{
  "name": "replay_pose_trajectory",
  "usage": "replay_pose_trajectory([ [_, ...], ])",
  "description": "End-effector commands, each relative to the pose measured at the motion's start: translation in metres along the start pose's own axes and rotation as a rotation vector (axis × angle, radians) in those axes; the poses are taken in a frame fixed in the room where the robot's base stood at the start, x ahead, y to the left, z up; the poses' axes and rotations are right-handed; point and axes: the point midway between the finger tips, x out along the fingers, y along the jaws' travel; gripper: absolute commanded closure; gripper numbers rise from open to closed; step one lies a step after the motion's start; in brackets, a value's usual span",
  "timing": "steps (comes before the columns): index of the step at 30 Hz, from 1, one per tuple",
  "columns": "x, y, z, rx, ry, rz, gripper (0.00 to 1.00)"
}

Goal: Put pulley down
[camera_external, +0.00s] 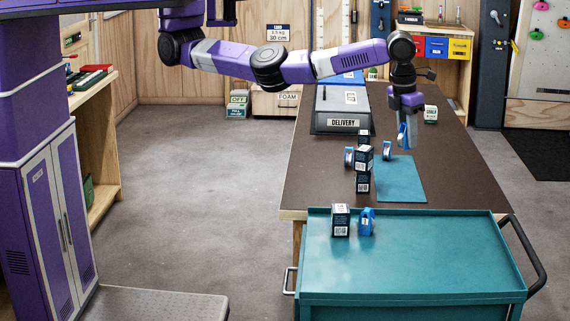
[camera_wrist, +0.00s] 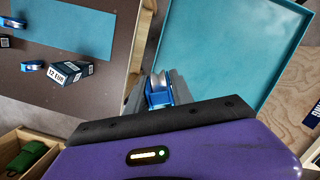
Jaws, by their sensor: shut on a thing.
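My gripper (camera_external: 406,112) is shut on a blue pulley (camera_external: 402,136) and holds it in the air. In the wrist view, the pulley (camera_wrist: 158,92), with a pale metal wheel, sits between the fingers of my gripper (camera_wrist: 160,88). Behind it lies the gap between the brown table and the teal cart. Other blue pulleys stand on the table, one left of the dark boxes (camera_external: 364,160) and one right of them (camera_external: 387,150). Another blue pulley (camera_external: 366,221) stands on the cart next to a dark box (camera_external: 340,220).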

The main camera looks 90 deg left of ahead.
Motion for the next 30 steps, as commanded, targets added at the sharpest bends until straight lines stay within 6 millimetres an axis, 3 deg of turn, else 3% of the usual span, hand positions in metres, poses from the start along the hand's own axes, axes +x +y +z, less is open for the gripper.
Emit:
replay_pose_trajectory([
  [4, 0.005, -0.015, -0.026, 0.084, -0.002, -0.012, 1.00],
  [9, 0.015, -0.013, -0.031, 0.097, 0.000, -0.014, 1.00],
  [24, 0.130, -0.012, -0.049, 0.100, 0.001, -0.013, 1.00],
  [30, 0.156, -0.013, -0.051, 0.098, -0.002, -0.015, 1.00],
])
